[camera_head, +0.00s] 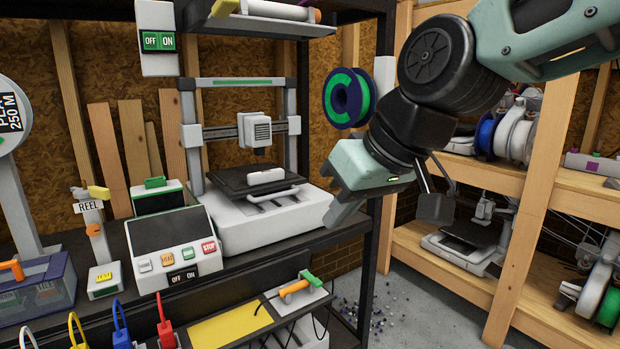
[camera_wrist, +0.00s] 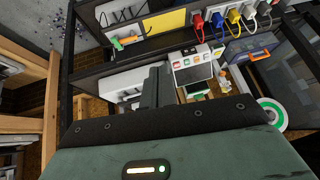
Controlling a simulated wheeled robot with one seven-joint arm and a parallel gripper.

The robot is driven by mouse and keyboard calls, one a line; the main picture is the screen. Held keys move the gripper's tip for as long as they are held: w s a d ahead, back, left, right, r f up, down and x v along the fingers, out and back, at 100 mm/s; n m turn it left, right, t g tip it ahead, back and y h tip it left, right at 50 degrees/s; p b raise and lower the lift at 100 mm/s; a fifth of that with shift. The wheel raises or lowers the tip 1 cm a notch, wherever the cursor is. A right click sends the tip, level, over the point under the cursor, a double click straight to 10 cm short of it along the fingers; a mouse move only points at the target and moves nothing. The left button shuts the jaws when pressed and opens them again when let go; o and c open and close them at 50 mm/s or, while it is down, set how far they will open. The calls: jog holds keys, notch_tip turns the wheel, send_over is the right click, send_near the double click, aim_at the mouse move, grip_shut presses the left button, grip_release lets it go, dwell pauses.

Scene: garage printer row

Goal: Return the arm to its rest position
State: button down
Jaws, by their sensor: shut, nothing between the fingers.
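My arm reaches in from the upper right in the head view. My gripper (camera_head: 340,213) hangs in the air with its fingers slanting down to the left. It appears in front of the right end of the printer (camera_head: 262,222) on the bench. The fingers are shut and nothing is held. In the wrist view my gripper (camera_wrist: 155,86) also shows closed fingers, with the bench and its control box (camera_wrist: 194,70) beyond them. The gap between fingers and printer is hard to judge.
The control box (camera_head: 172,243) with coloured buttons stands left of the printer. A green spool (camera_head: 348,98) hangs behind my gripper. Wooden shelves (camera_head: 575,197) with spools and another printer (camera_head: 463,246) stand at right. A black post (camera_head: 378,262) edges the bench. Open floor lies between.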

jog(key=s+d+f+g+h, duration=0.2)
jog(key=s+d+f, duration=0.3)
jog(key=s+f, duration=0.4)
jog(key=s+d+f+g+h, duration=0.3)
jog(key=s+d+f, duration=0.3)
jog(key=s+f, duration=0.25)
notch_tip(320, 180, up, 18)
jog(key=p, duration=1.7)
jog(key=shift+a+r+y+p, duration=0.2)
jog(key=shift+a+y+p, duration=0.1)
jog(key=shift+a+p, duration=0.1)
